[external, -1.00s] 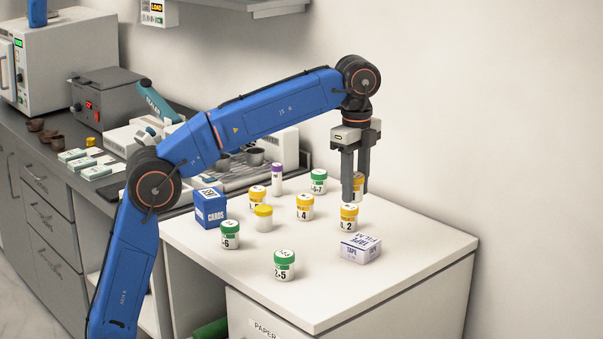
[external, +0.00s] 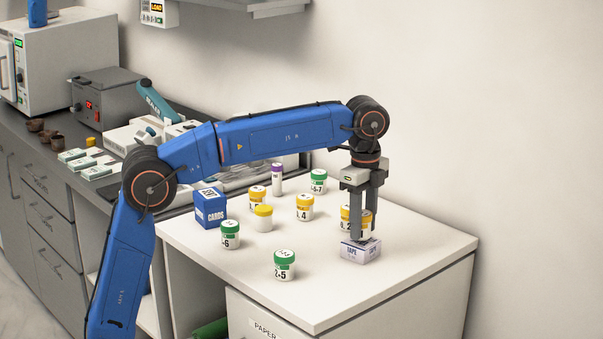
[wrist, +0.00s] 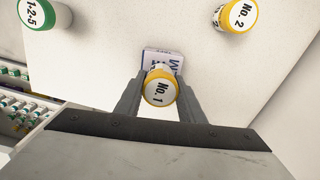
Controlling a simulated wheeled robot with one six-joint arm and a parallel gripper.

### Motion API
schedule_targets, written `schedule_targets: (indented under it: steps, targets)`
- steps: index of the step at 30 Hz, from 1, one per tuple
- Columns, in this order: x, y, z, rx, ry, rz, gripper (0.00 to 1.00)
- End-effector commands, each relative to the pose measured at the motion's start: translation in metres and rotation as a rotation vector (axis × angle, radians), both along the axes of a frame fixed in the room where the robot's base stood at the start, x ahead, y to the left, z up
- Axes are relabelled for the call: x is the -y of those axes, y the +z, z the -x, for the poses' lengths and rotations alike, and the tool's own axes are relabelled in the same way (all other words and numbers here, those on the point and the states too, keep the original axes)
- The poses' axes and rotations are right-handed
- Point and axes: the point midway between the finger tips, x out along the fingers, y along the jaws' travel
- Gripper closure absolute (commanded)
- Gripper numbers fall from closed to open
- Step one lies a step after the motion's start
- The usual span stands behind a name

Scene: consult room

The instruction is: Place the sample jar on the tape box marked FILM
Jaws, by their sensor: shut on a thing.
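The sample jar (wrist: 160,87), white with a yellow lid reading No. 1, is between the fingers of my gripper (external: 363,233). My gripper is shut on it and points straight down. The tape box (external: 359,252) is small and white with purple print, near the right side of the white counter. The jar is upright over the box top. I cannot tell whether it touches the box. In the wrist view the jar and fingers hide much of the tape box (wrist: 160,54).
A yellow-lidded No. 2 jar (external: 345,220) stands close behind the tape box. Several other jars stand to the left, including a green-lidded one (external: 284,265) and a No. 4 jar (external: 304,207). A blue cards box (external: 210,208) stands farther left. The counter's front right is clear.

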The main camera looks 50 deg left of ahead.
Motion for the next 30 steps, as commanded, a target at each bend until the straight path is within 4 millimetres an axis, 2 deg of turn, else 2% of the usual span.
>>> schedule_targets:
  steps: [3,14,15,17,26,30]
  targets:
    - [-0.0002,-0.0071,0.0002,0.001,0.000,0.000,0.87]
    - [0.0000,-0.0097,0.0000,0.000,0.000,0.000,0.87]
    - [0.0000,-0.0103,0.0000,0.000,0.000,0.000,0.62]
    - [0.0000,-0.0101,-0.0001,0.001,0.000,0.000,0.48]
    - [0.0001,-0.0097,-0.0001,0.001,0.000,0.000,0.46]
    - [0.0003,-0.0026,-0.0006,0.002,0.000,0.001,0.46]
